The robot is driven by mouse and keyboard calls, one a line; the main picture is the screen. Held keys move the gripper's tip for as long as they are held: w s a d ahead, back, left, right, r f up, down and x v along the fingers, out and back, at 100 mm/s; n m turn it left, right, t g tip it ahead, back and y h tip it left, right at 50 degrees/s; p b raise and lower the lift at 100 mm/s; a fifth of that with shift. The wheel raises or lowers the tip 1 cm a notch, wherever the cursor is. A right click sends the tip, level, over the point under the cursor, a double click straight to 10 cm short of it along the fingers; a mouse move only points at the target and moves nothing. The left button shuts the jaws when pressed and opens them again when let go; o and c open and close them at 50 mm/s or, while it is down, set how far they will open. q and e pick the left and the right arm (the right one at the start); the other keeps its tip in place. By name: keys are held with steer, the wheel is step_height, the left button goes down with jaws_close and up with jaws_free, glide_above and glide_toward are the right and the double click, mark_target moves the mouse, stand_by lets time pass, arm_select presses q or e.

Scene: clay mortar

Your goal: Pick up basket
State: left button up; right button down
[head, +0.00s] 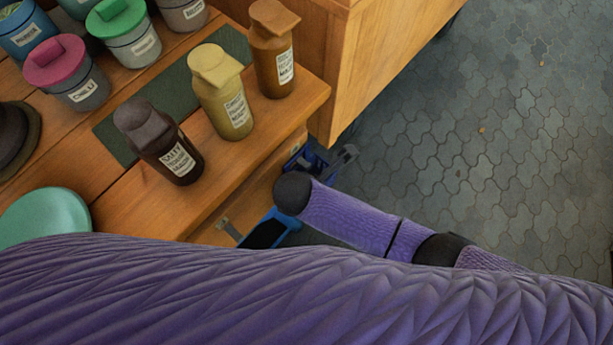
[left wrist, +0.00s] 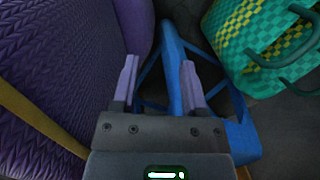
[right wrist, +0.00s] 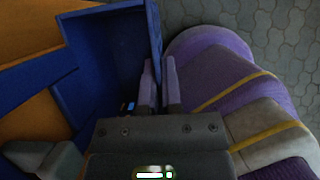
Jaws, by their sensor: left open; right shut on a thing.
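The basket (left wrist: 238,28) is green with a yellow woven pattern and dark green handles. It shows at the upper right of the left wrist view, partly cut off by the frame edge. My left gripper (left wrist: 160,85) is open, with its fingers apart and the basket off to their right, not between them. My right gripper (right wrist: 159,85) is shut on the edge of a blue panel (right wrist: 153,35). The basket does not show in the head view or the right wrist view.
Blue bars (left wrist: 174,60) stand beyond my left fingers, close to them. In the head view, several lidded jars and bottles, such as a yellow one (head: 222,95), stand on a wooden counter (head: 190,205). Paved floor (head: 500,120) is clear at the right.

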arm_select(q)
steer(key=shift+s, duration=0.4)
steer(key=shift+w, duration=0.15)
steer(key=w+d+r+t+p, duration=0.1)
steer(key=w+r+p, duration=0.3)
steer(key=r+p, duration=0.7)
steer(key=shift+w+d+r+p, duration=0.25)
steer(key=shift+d+p, duration=0.1)
steer(key=shift+p, duration=0.15)
arm_select(e)
steer(key=s+d+r, duration=0.8)
steer(key=d+r, duration=0.1)
steer(key=d, duration=0.2)
steer(key=shift+d+r, duration=0.15)
steer(key=shift+r, duration=0.05)
arm_select(q)
steer(key=shift+s, duration=0.15)
arm_select(e)
steer(key=shift+s, duration=0.1)
